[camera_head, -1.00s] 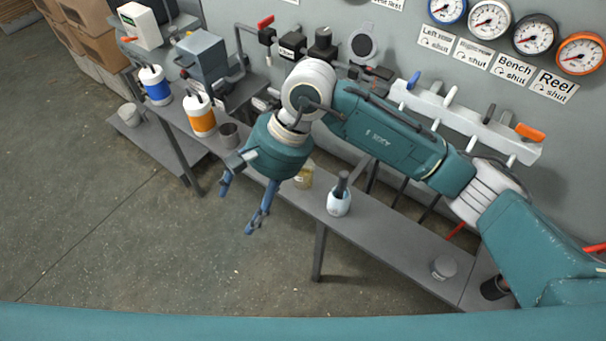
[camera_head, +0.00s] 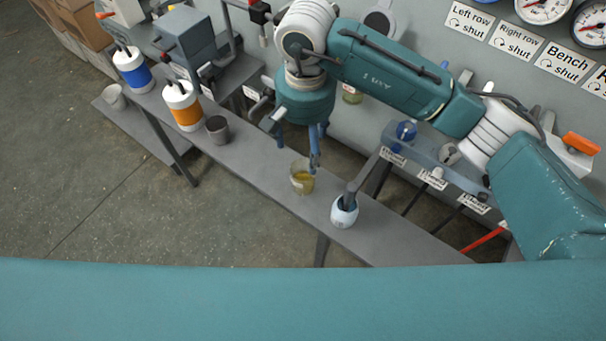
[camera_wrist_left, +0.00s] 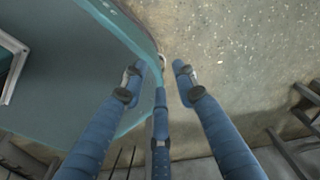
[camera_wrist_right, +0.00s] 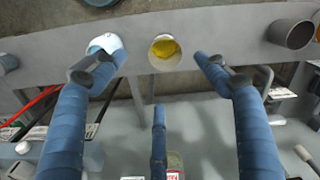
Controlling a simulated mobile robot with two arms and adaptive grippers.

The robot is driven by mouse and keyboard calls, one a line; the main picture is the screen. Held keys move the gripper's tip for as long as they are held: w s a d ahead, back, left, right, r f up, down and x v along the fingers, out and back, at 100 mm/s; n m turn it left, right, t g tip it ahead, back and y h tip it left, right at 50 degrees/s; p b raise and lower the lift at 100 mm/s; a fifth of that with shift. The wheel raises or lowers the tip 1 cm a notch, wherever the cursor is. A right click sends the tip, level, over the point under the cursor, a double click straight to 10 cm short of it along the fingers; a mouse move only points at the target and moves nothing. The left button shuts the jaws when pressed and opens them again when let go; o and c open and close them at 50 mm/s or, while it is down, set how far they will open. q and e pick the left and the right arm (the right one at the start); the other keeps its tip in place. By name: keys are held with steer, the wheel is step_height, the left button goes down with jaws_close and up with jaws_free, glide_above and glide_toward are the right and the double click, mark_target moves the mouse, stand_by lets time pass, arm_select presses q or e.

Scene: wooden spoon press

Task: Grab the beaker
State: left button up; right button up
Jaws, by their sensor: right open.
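The beaker is a clear cup with yellow contents (camera_head: 302,179), standing upright on the narrow grey bench. It also shows in the right wrist view (camera_wrist_right: 165,54), ahead of the fingers and between the two outer tips. My right gripper (camera_head: 298,150) is open and empty, with its blue fingers just behind the beaker in the head view; I cannot tell whether one touches it. My left gripper (camera_wrist_left: 158,69) shows only in its own wrist view, with its fingers apart and nothing between them.
A white-and-blue pot (camera_head: 344,213) with a dark handle stands right of the beaker on the bench (camera_head: 240,160). A grey cup (camera_head: 217,130), an orange-banded bottle (camera_head: 184,106) and a blue-banded bottle (camera_head: 132,70) stand to its left. Wall fittings are behind.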

step_height(320, 180, down, 3)
steer(key=b, duration=0.2)
glide_toward(303, 176)
steer(key=s, duration=0.3)
steer(key=shift+d+f, duration=0.15)
steer(key=shift+f, duration=0.25)
steer(key=f, duration=0.2)
steer(key=f+p, duration=0.1)
steer(key=f, duration=0.1)
steer(key=shift+w+f, duration=0.2)
steer(key=shift+f, duration=0.2)
arm_select(q)
steer(key=shift+s+f, duration=0.4)
steer(key=shift+f, duration=0.2)
steer(key=shift+s+f, duration=0.4)
steer(key=shift+f, duration=0.2)
arm_select(e)
jaws_close()
